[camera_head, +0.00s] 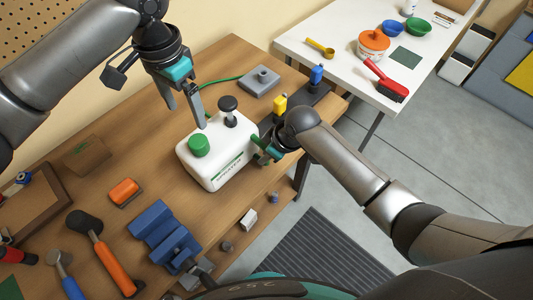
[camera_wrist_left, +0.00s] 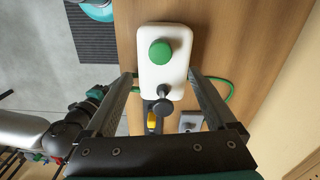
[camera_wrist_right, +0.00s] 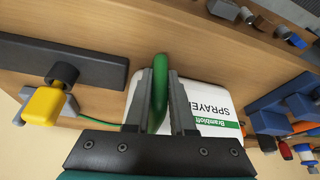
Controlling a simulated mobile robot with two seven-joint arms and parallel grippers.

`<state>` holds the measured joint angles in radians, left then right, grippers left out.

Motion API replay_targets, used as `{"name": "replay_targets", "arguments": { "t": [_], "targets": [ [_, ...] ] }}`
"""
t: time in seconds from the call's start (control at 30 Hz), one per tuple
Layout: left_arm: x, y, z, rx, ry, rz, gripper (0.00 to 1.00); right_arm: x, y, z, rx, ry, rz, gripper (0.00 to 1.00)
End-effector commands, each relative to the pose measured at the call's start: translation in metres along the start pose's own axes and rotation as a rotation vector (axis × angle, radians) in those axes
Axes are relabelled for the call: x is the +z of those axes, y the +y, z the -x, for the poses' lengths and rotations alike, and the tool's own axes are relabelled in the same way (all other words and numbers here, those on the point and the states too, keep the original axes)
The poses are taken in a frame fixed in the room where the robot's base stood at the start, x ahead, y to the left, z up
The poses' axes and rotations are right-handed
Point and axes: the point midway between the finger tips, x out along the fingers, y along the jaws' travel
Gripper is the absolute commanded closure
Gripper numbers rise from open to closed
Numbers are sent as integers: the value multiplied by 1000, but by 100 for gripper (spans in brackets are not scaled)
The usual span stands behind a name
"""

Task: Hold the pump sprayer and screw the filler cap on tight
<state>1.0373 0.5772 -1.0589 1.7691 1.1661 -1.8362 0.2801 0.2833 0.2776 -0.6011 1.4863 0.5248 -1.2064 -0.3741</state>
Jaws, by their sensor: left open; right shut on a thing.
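The white pump sprayer (camera_head: 226,166) stands upright on the wooden bench. Its green filler cap (camera_head: 199,145) sits on top at the near left corner; how tight it is cannot be told. The black pump knob (camera_head: 228,103) rises from the top further back. My left gripper (camera_head: 187,117) is open and empty above the sprayer, behind the cap. In the left wrist view the cap (camera_wrist_left: 160,52) lies beyond the open fingers. My right gripper (camera_head: 262,153) is shut on the sprayer's green handle (camera_wrist_right: 159,82) at its right side.
On the bench (camera_head: 110,175) are a blue vise (camera_head: 160,228), an orange-handled mallet (camera_head: 108,262), an orange block (camera_head: 123,191), a grey block (camera_head: 260,81) and a yellow-topped piece (camera_head: 280,104). A green hose (camera_head: 222,80) runs behind the sprayer. A white table (camera_head: 330,25) stands at back right.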

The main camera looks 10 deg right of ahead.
Motion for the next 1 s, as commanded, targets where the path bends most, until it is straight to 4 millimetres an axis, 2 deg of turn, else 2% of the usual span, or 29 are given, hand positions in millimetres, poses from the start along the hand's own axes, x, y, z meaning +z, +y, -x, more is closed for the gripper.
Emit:
{"name": "replay_targets", "arguments": {
  "t": [0.6,0.8,1.0],
  "targets": [
    [0,0,-87,0,-2,1,10,1,0,0,-1,-2,0,100],
    [0,0,-107,-1,0,0,10,1,0,0,-1,-2,0,100],
    [0,0,-115,-1,2,0,10,1,0,0,-1,-2,0,100]
  ]
}}
